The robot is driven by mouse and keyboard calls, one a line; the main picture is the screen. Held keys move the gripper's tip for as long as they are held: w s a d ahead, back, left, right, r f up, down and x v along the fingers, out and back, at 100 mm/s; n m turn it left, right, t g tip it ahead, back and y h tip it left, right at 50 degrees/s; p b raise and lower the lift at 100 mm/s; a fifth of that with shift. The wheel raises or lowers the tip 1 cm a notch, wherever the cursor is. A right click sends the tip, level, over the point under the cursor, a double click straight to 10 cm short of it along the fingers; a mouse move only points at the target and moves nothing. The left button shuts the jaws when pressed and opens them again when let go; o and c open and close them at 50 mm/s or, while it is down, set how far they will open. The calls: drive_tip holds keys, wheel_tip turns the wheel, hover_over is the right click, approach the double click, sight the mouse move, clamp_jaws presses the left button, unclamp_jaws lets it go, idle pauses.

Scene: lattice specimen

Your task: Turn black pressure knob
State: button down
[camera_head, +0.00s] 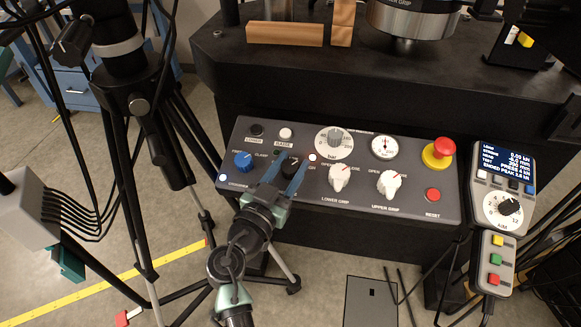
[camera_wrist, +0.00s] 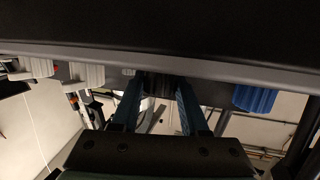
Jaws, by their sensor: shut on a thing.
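The black pressure knob (camera_head: 291,163) sits on the grey control panel (camera_head: 310,210), right of the blue knob (camera_head: 243,161). My gripper (camera_head: 289,166) reaches up to the panel from below, with one blue finger on each side of the black knob. It is shut on that knob. In the wrist view, the dark knob (camera_wrist: 160,86) shows between the two fingertips (camera_wrist: 160,88), under the panel's edge. The fingers hide part of the knob and its markings, so its exact setting cannot be read.
White lower grip (camera_head: 339,177) and upper grip (camera_head: 389,184) knobs stand to the right. A red emergency button (camera_head: 438,152) is at the panel's right. A handheld controller (camera_head: 502,206) hangs beside the panel. A black tripod (camera_head: 140,105) with cables stands close on the left.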

drive_tip(key=n+t+y, duration=0.1)
drive_tip(key=n+y, duration=0.1)
drive_tip(key=y, duration=0.1)
drive_tip(key=shift+d+n, duration=0.1)
drive_tip(key=shift+n, duration=0.3)
drive_tip(key=n+y+p, duration=0.1)
drive_tip(key=p, duration=0.1)
drive_tip(key=n+y+p, duration=0.1)
drive_tip(key=y, duration=0.1)
drive_tip(key=shift+r+n+t+p, duration=0.3)
drive_tip(key=shift+p, duration=0.1)
drive_tip(key=n+y+p, duration=0.3)
drive_tip(key=y+p, duration=0.1)
drive_tip(key=p, duration=0.4)
drive_tip(key=shift+r, duration=0.15)
drive_tip(key=n+y+p, duration=0.1)
drive_tip(key=y+p, duration=0.1)
drive_tip(key=p, duration=0.1)
drive_tip(key=shift+f+n+g, duration=0.25)
drive_tip(key=shift+n+g, duration=0.15)
drive_tip(key=shift+f+y, duration=0.2)
drive_tip(key=shift+y, duration=0.2)
drive_tip(key=shift+c, duration=2.1)
unclamp_jaws()
drive_tip(key=shift+s+p, duration=0.1)
drive_tip(key=shift+p, duration=0.2)
